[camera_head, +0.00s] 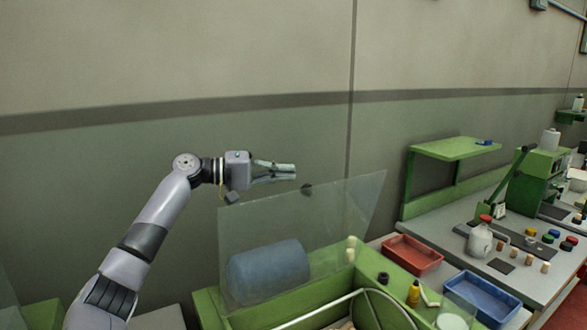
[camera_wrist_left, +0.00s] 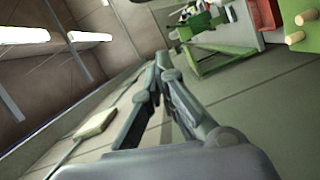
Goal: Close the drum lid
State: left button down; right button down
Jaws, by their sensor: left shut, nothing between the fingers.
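The drum lid (camera_head: 350,215) is a clear, flat panel standing raised and tilted above the green drum housing (camera_head: 375,270) in the head view. A small dark knob (camera_head: 307,189) shows near its upper edge. My left gripper (camera_head: 293,171) is shut and empty, just above the lid's upper edge and left of its top right corner. I cannot tell whether it touches the lid. In the left wrist view the fingertips (camera_wrist_left: 162,62) meet with nothing between them. My right gripper is not in view.
A blue cylinder (camera_head: 268,270) shows through the lid. A green shelf (camera_head: 455,149) and green press (camera_head: 535,180) stand farther right. The wall is behind.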

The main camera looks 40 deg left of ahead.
pick_arm(q)
jog(key=d, duration=0.2)
jog(key=d+f+p, duration=0.1)
jog(key=d, duration=0.1)
jog(key=shift+s, duration=0.4)
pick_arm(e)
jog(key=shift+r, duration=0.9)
pick_arm(q)
jog(key=shift+d+r, duration=0.1)
